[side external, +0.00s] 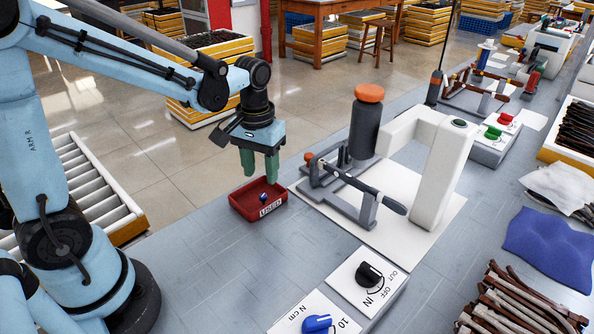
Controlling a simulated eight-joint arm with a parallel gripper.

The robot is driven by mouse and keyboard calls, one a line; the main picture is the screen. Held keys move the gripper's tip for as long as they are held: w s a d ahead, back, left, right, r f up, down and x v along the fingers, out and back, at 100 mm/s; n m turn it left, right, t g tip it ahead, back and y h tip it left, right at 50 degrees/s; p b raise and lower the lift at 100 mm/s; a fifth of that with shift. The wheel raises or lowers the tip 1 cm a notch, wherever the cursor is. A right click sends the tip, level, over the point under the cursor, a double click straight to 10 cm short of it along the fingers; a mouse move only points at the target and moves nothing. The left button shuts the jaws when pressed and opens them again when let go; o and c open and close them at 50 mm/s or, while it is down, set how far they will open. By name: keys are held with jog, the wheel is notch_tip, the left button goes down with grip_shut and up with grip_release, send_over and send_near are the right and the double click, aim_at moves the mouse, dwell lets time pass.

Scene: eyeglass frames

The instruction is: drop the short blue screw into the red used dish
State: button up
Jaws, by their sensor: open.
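The red dish (247,212), labelled USED, sits on the grey bench near its far left edge. A small blue piece with a pale part, which looks like the short blue screw (264,197), shows within the dish's outline. I cannot tell whether it rests on the dish floor or is just above it. My gripper (259,175) has green fingers pointing down over the back of the dish. It is open, with the blue piece just below its fingertips and apart from them.
A grey clamp fixture with a lever (362,185) and a white column press (435,170) stand right of the dish. A dark cylinder with an orange cap (366,120) stands behind. Control boxes with a black knob (369,274) and blue knob (317,323) are in front. The bench left of them is clear.

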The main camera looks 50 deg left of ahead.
notch_tip(320, 180, up, 8)
jog(key=shift+f, duration=0.2)
dwell(0.3)
jog(key=s+d+f+m+t, duration=0.1)
jog(key=s+d+m+t, duration=0.1)
jog(key=s+m+t, duration=0.2)
jog(key=s+t, duration=0.1)
jog(key=t, duration=0.2)
jog(key=shift+s+f, duration=0.3)
